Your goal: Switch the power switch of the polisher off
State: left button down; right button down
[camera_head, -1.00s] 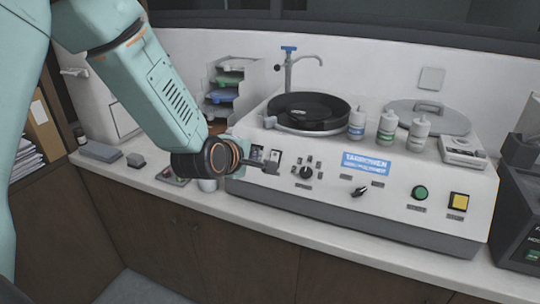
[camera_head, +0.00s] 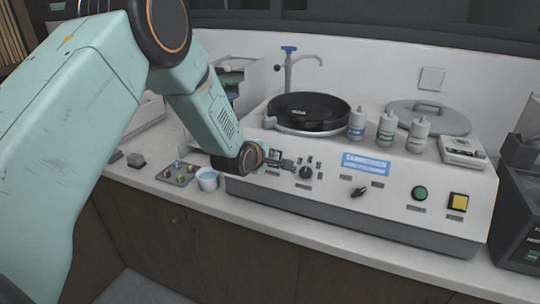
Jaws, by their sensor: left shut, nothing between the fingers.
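The polisher (camera_head: 330,205) is a pale console with a dark round platen (camera_head: 310,110) on top and a sloped front panel. At the panel's left end is a small rocker-type switch (camera_head: 276,154), partly hidden by my gripper; I cannot read its label or position. A black knob (camera_head: 306,172) sits just right of it. My left gripper (camera_head: 290,164) is shut and empty, its tip in front of the panel between this switch and the knob. I cannot tell whether it touches the panel. My right gripper is not in view.
A black selector (camera_head: 359,192), a green button (camera_head: 419,193) and a yellow square switch (camera_head: 458,202) are further right on the panel. Three bottles (camera_head: 386,127) stand on top.

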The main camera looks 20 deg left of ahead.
pick_arm(q)
jog(key=shift+w+f+b, duration=0.15)
jog(key=shift+w+b, duration=0.2)
jog(key=shift+b, duration=0.1)
jog(key=shift+r, duration=0.25)
jog(key=shift+w+r+p, duration=0.15)
jog(key=shift+r+p, duration=0.45)
jog(key=shift+p, duration=0.1)
jog(key=shift+s+r, duration=0.1)
jog(key=shift+s, duration=0.1)
jog(key=shift+w, duration=0.1)
